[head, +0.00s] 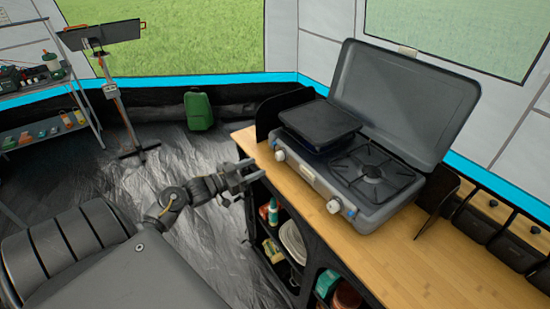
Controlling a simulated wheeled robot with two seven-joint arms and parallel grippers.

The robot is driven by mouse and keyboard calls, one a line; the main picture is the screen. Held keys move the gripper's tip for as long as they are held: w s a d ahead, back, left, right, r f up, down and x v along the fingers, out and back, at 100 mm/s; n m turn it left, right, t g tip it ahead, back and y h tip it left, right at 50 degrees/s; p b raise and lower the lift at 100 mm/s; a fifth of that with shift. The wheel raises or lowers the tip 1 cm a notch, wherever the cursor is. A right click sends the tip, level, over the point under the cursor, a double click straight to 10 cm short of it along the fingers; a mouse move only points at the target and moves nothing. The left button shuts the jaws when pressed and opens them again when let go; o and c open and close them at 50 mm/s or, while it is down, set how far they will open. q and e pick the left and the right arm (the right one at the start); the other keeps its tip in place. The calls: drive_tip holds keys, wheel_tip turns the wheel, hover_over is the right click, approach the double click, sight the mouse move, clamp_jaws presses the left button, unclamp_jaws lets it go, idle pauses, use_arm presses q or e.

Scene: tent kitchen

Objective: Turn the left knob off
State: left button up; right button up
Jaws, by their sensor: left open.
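A grey camping stove (365,200) with its lid raised stands on the wooden counter. Its left knob (280,155) is on the front face near the left corner, below a black griddle plate (319,121). Its right knob (334,206) is white and sits below the open burner (372,172). The knob settings are too small to read. My left gripper (250,170) is open and empty, just left of the counter's front edge. It is a little left of and below the left knob, apart from it. My right gripper is not in view.
The wooden counter (420,260) has bare room in front and right of the stove. Open shelves below hold bottles and plates (292,242). A green case (198,110), a stand (113,92) and a rack (38,110) are at the back left.

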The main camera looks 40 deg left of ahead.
sight(277, 158)
use_arm(q)
drive_tip(key=p+x, duration=0.1)
drive_tip(key=x, duration=0.8)
drive_tip(key=shift+w, duration=0.15)
drive_tip(key=c, duration=1)
